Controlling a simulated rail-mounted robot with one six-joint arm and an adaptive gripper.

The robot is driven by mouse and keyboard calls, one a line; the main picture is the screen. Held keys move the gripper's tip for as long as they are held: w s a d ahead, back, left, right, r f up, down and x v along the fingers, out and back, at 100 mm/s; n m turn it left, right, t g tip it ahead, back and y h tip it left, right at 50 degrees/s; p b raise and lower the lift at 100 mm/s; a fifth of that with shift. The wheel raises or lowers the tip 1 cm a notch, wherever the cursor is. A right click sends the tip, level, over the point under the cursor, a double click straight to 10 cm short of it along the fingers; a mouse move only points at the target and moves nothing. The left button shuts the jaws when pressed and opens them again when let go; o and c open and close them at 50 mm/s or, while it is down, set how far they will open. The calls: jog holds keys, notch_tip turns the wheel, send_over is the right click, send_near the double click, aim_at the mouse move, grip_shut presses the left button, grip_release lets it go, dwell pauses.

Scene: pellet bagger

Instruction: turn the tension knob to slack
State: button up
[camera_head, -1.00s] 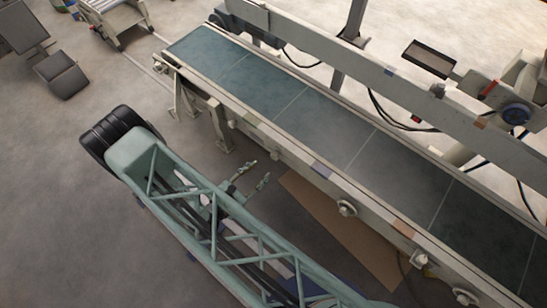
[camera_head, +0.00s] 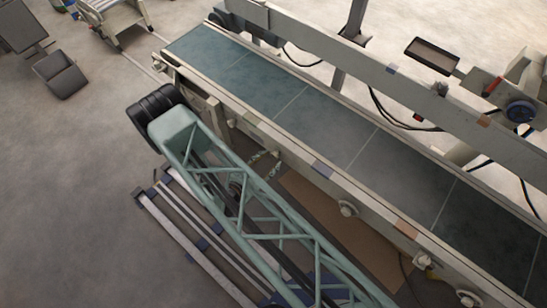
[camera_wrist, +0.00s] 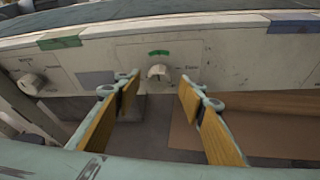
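The tension knob (camera_wrist: 157,72) is a small pale knob on a light panel on the conveyor's side, with a green arc mark above it. Small lettering stands on both sides, too small to read surely. My gripper (camera_wrist: 159,86) is open and empty in the wrist view. Its two fingers with tan pads are spread to the left and right below the knob, apart from it. In the head view my gripper (camera_head: 264,163) is close to the conveyor's near side, partly hidden by my green lattice arm.
The conveyor (camera_head: 318,116) with its dark belt runs diagonally across the head view. Another round knob (camera_wrist: 31,83) sits left of the panel, and more knobs (camera_head: 347,208) line the side rail. A brown sheet (camera_head: 345,232) lies on the floor below.

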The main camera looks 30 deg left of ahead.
aim_at(273, 157)
jog(key=shift+b+x, duration=0.35)
jog(key=shift+x, duration=1.35)
jog(key=shift+c, duration=0.2)
jog(key=c, duration=0.8)
